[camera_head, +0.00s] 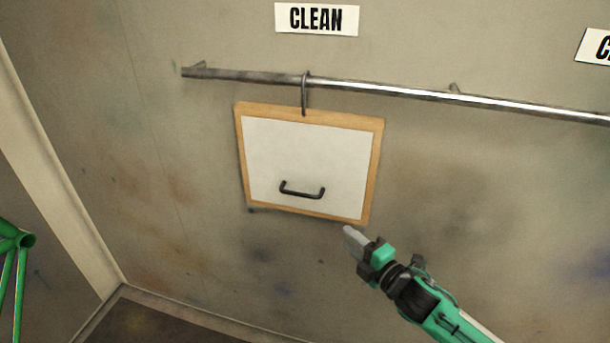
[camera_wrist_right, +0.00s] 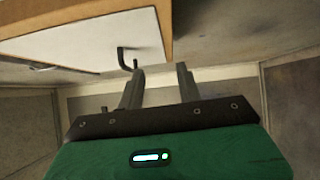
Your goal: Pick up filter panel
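The filter panel (camera_head: 310,160) is a white square with a wooden frame. It hangs by a hook (camera_head: 305,95) from a metal rail on the wall. A dark handle (camera_head: 302,190) sits low on its face. My right gripper (camera_head: 349,232) is just below the panel's lower right corner in the head view, apart from the handle. In the right wrist view the panel (camera_wrist_right: 80,42) fills the upper left, with the handle (camera_wrist_right: 126,57) just above the left finger. The right gripper's fingers (camera_wrist_right: 160,82) are apart with nothing between them. My left gripper is not in view.
The metal rail (camera_head: 400,92) runs along the wall, with free length right of the panel. A "CLEAN" sign (camera_head: 316,19) is above, and part of another sign (camera_head: 597,47) is at the right edge. A green tubular frame (camera_head: 14,245) stands at the left edge.

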